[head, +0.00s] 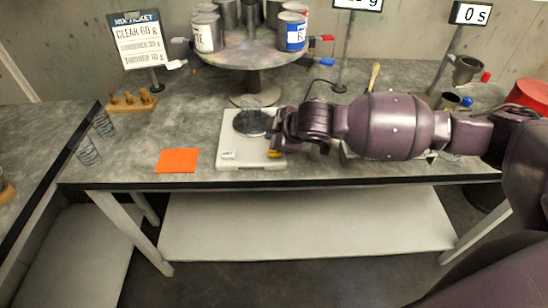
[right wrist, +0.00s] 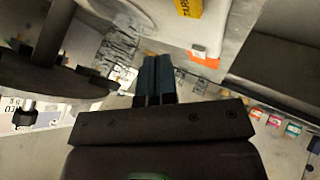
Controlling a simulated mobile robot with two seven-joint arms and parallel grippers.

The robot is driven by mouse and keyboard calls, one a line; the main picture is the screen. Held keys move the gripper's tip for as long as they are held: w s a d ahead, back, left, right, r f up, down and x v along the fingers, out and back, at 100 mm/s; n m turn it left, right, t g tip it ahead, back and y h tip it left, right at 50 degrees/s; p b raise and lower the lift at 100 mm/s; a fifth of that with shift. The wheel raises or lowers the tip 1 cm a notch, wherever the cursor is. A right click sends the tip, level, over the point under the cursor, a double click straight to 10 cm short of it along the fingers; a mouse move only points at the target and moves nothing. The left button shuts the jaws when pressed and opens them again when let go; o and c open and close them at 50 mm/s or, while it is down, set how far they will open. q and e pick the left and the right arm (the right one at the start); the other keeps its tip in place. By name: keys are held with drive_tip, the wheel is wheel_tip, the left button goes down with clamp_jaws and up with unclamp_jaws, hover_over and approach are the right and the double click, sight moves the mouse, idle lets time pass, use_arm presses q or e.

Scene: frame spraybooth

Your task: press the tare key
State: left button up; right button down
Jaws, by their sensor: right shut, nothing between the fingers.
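The white scale (head: 232,142) stands on the bench with a dark round pan (head: 252,122) and a clear cup on it. Its yellow tare key (head: 275,153) is at the front right corner, partly beside my gripper. In the right wrist view the yellow key (right wrist: 188,8) with TARE lettering shows at the top edge, cut off. My right gripper (head: 276,140) is at the right edge of the scale, close to the key; the dark fingers (right wrist: 155,70) are together and empty. In the wrist view the fingertips appear apart from the key. My left gripper is not in view.
An orange card (head: 178,161) lies left of the scale. A round stand (head: 240,55) with several cans is behind it. A mix ticket sign (head: 138,40) and wooden block (head: 130,102) stand at the left. Cups and a red container (head: 532,95) are at the right.

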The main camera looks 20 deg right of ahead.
sight(274, 154)
wheel_tip(274, 154, down, 3)
drive_tip(key=shift+r, duration=0.2)
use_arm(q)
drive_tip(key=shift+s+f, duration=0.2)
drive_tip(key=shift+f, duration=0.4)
use_arm(e)
drive_tip(key=shift+f, duration=0.1)
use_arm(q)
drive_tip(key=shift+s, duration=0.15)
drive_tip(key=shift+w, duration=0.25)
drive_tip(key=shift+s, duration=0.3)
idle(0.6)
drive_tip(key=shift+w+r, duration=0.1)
use_arm(e)
drive_tip(key=shift+f, duration=0.4)
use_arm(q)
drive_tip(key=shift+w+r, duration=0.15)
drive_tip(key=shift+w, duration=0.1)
use_arm(e)
drive_tip(key=shift+f, duration=0.15)
